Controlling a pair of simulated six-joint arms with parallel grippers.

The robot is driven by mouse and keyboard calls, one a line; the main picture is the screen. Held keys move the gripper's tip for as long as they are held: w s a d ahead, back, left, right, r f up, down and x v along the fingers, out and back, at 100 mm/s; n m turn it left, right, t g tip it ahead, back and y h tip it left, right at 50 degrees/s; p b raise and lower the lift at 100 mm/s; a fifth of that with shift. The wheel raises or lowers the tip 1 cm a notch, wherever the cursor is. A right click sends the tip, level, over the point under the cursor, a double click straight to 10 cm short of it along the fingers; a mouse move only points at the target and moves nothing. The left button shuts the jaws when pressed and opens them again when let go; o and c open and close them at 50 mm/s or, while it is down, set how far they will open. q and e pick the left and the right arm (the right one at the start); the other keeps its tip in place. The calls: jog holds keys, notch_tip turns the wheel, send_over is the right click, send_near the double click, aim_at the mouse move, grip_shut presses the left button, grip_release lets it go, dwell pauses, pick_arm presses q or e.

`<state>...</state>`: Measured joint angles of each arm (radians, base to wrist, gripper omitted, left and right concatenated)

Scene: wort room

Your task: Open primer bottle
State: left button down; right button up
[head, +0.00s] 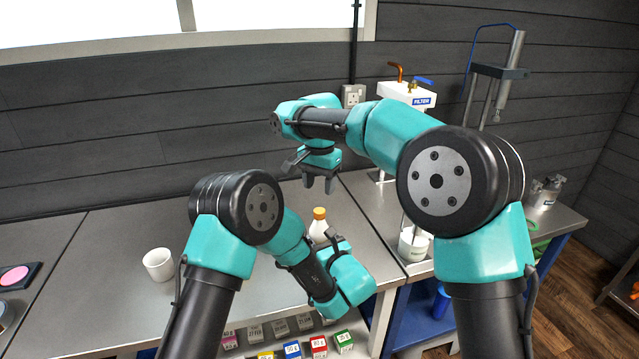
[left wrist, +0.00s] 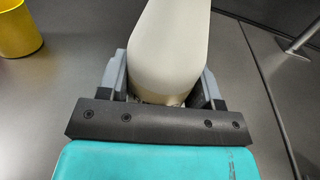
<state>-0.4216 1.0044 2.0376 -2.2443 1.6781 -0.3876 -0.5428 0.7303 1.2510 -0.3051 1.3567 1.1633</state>
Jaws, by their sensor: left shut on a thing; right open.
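The primer bottle (head: 318,229) is cream-white with an orange cap (head: 319,212) and stands upright on the steel bench, its lower part hidden by my left gripper. My left gripper (head: 333,241) is shut on the bottle's body. In the left wrist view the pale bottle (left wrist: 168,50) sits between both fingers of that gripper (left wrist: 165,88); its cap is out of that frame. My right gripper (head: 319,184) is open and empty, pointing down above and behind the cap, apart from it.
A white cup (head: 158,264) stands on the bench to the left. A yellow container (left wrist: 18,32) shows in the left wrist view. Labelled coloured boxes (head: 292,350) line the front. A white filter unit (head: 407,95) and a white tub (head: 413,244) are at right.

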aim_at(320, 211)
jog(key=m, duration=1.7)
jog(key=shift+m, duration=0.3)
jog(key=shift+f, duration=4)
